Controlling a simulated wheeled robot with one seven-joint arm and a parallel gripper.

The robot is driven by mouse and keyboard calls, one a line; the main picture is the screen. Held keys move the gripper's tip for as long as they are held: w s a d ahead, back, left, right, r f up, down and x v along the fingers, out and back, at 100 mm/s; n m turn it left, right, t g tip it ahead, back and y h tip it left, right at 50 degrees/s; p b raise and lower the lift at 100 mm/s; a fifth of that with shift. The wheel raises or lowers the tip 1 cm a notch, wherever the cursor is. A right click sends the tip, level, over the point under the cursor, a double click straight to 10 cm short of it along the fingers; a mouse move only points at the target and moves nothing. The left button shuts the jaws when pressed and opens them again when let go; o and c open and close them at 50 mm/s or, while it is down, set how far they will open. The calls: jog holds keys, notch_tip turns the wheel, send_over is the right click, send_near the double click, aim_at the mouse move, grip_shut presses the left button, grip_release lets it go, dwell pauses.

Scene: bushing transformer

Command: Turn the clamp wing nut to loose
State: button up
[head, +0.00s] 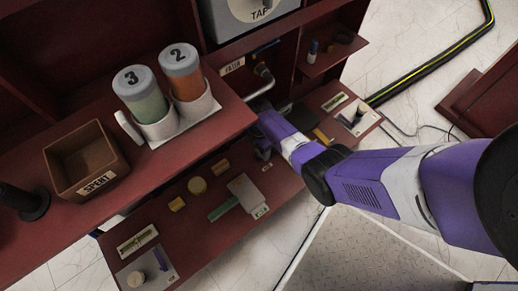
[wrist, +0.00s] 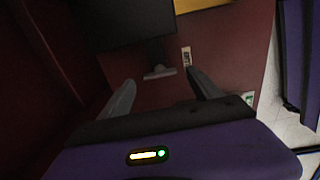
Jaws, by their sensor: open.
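My gripper (wrist: 161,78) is open in the wrist view, with its two grey fingers apart. A small grey T-shaped piece (wrist: 158,72), which looks like the clamp wing nut, shows in the gap near the fingertips. I cannot tell whether either finger touches it. A dark block (wrist: 125,22) lies just beyond it. In the head view my purple arm reaches in from the right to the lower red shelf, and the fingers cannot be made out there. The wing nut cannot be identified in that view.
A bent grey pipe (head: 263,82) is near my arm. Small parts lie on the lower shelf (head: 160,235).

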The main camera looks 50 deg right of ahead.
notch_tip(320, 180, up, 6)
jog(key=shift+f+p, duration=0.15)
jog(key=shift+p, duration=1.05)
